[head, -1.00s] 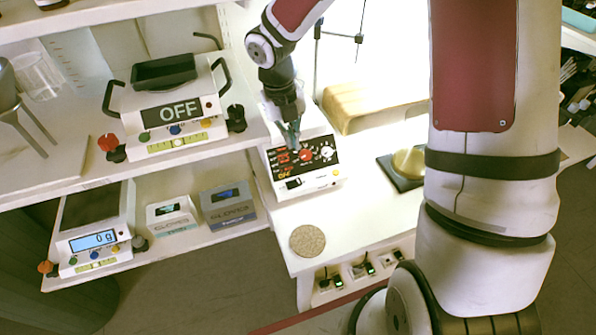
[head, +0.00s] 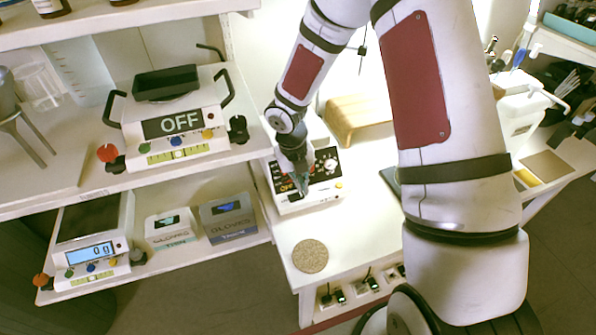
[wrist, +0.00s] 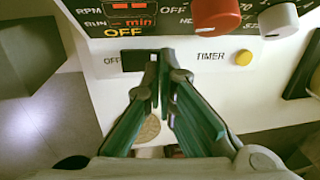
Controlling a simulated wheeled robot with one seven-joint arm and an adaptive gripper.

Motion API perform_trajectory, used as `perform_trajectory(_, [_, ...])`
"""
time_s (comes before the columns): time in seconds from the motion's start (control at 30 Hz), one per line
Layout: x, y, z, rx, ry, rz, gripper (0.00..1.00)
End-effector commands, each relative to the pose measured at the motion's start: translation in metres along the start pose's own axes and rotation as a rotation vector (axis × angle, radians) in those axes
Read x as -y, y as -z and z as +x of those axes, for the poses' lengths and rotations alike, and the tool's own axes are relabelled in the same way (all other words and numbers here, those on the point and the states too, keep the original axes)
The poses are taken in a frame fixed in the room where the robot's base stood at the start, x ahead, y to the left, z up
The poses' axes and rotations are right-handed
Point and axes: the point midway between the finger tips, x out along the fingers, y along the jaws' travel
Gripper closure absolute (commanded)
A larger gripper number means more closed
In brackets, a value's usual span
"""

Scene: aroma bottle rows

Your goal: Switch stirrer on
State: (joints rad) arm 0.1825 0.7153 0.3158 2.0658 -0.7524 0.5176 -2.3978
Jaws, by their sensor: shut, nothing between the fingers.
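The stirrer (head: 313,201) is a white box with a black control panel on the white bench. In the wrist view its panel (wrist: 155,18) shows red display digits, the word OFF, a red knob (wrist: 217,14) and a grey knob (wrist: 278,20). Below the panel is a black rocker switch (wrist: 133,61) with OFF at its left, and a yellow button (wrist: 243,57) beside the word TIMER. My gripper (wrist: 160,58) is shut and empty, its green fingertips at the right part of the switch and partly hiding it. Whether they touch it I cannot tell. In the head view my gripper (head: 301,187) covers part of the stirrer's front.
A scale marked OFF (head: 178,124) stands on the left shelf. Another scale (head: 92,250) and glove boxes (head: 229,217) are on the shelf below. A round cork mat (head: 310,256) lies on the bench in front of the stirrer. A tan block (head: 357,115) is behind it.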

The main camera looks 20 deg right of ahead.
Motion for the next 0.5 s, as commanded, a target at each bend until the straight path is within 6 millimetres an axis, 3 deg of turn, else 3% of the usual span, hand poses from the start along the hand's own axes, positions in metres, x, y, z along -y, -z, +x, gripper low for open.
perform_trajectory(0.2, [-0.0002, 0.0000, 0.0145, 0.000, 0.000, 0.001, 1.00])
perform_trajectory(0.5, [-0.0001, -0.0002, 0.0154, 0.001, 0.000, 0.001, 1.00])
